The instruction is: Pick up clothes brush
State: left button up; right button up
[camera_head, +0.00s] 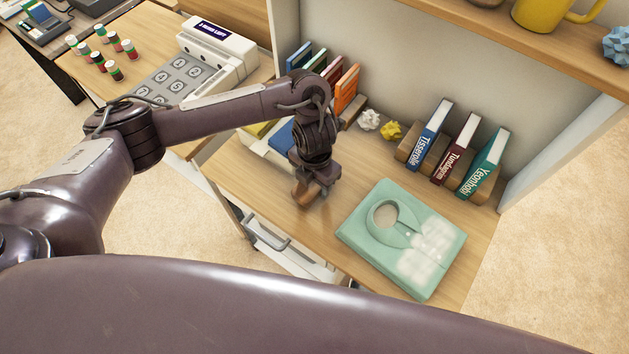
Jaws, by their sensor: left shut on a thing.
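My left gripper (316,186) reaches down over the wooden desk top, near its front left edge. It is shut on a brown wooden piece, which I take to be the clothes brush (304,195). Only a small part of the brush shows, since the gripper covers the rest. I cannot tell whether the brush touches the desk or is held just above it. My right gripper is not in view.
Crumpled white paper (369,120) and yellow paper (391,130) lie behind. Books (429,133) stand along the back. A shelf (520,45) overhangs the back right.

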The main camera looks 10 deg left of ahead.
pick_arm(q)
notch_tip(320, 180, up, 8)
jog(key=p, duration=0.2)
jog(key=shift+w+r+p, duration=0.15)
jog(key=shift+r+p, duration=0.05)
jog(key=shift+p, duration=0.2)
notch_tip(320, 180, up, 11)
jog(key=shift+f+p, duration=0.15)
jog(key=shift+p, duration=0.25)
